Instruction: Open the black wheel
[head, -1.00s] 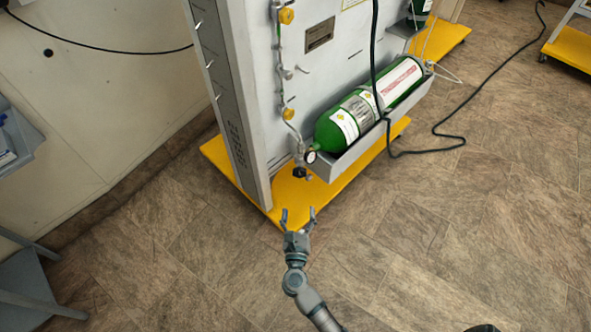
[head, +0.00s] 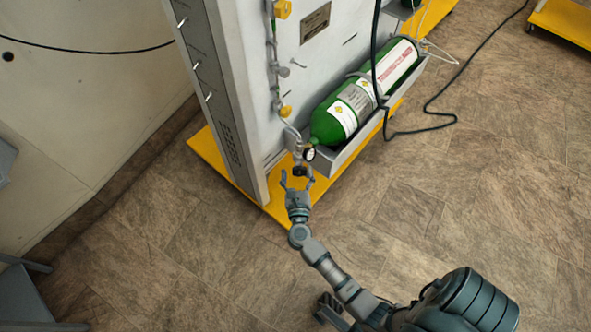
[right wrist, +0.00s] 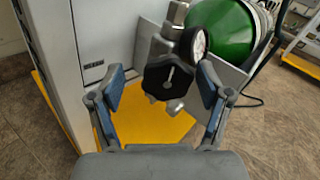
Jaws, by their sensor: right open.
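The black wheel (right wrist: 168,77) is a small lobed knob with a pale pointer mark. It sits below a round pressure gauge (right wrist: 194,42) in the right wrist view. In the head view the wheel (head: 300,171) is a small dark shape beside the gauge, at the near end of the green cylinder (head: 340,118). My right gripper (head: 297,180) is open, with its fingers right by the wheel. In the right wrist view its blue-padded fingers (right wrist: 160,92) stand left and right of the wheel, with gaps on both sides. My left gripper is not seen.
The cylinder lies in a grey tray (head: 352,152) on the upright grey panel (head: 325,60). A yellow base (head: 220,170) is under the panel. A black hose (head: 425,126) hangs by the cylinder and trails over the floor. The brown floor in front is clear.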

